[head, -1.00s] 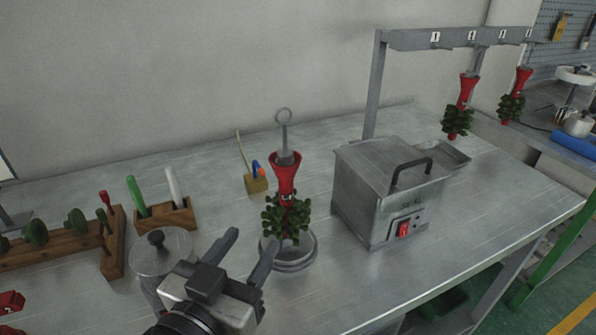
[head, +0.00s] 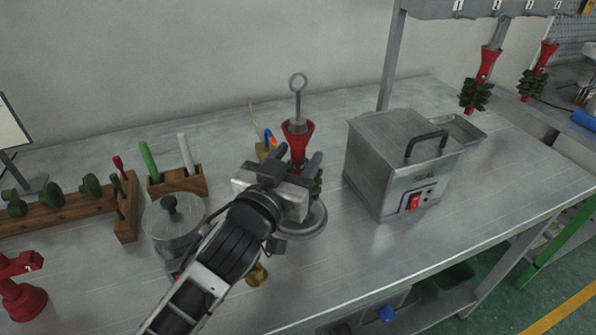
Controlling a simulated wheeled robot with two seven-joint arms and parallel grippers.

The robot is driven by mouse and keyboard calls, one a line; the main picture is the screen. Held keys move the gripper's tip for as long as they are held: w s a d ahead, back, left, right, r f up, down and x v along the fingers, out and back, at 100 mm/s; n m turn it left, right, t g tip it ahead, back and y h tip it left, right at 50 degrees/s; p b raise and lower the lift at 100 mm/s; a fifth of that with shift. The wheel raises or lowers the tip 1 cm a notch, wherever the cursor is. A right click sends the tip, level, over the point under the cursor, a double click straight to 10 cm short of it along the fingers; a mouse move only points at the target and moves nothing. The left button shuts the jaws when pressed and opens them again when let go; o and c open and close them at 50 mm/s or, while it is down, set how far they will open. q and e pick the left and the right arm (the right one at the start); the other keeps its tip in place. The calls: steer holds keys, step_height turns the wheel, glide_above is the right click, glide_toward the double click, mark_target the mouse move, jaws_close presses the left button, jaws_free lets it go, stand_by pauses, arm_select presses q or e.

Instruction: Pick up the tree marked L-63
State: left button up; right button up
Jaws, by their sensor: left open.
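A tree with a red cup-shaped top (head: 297,138) and a metal rod ending in a ring (head: 298,82) stands upright on a round metal base (head: 305,225). Its green lower part is mostly hidden behind my left gripper; a bit shows at the right finger. My left gripper (head: 298,160) is open at the tree, its fingers pointing away toward the red part. I cannot tell whether the fingers touch it. No L-63 mark is readable. Two similar red and green trees (head: 476,94) (head: 533,84) hang from a rack at the upper right. My right gripper does not show.
A metal box with a black handle (head: 402,165) stands right of the tree. A lidded pot (head: 173,222) and a wooden tool holder (head: 178,183) are to the left. A red piece (head: 22,300) is at lower left. The front right table (head: 470,215) is clear.

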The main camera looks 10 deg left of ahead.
arm_select(q)
steer(key=w, duration=0.3)
steer(key=shift+w+d, duration=0.2)
steer(key=shift+d, duration=0.05)
jaws_close()
steer(key=shift+r+p, duration=0.15)
steer(key=shift+p, duration=0.15)
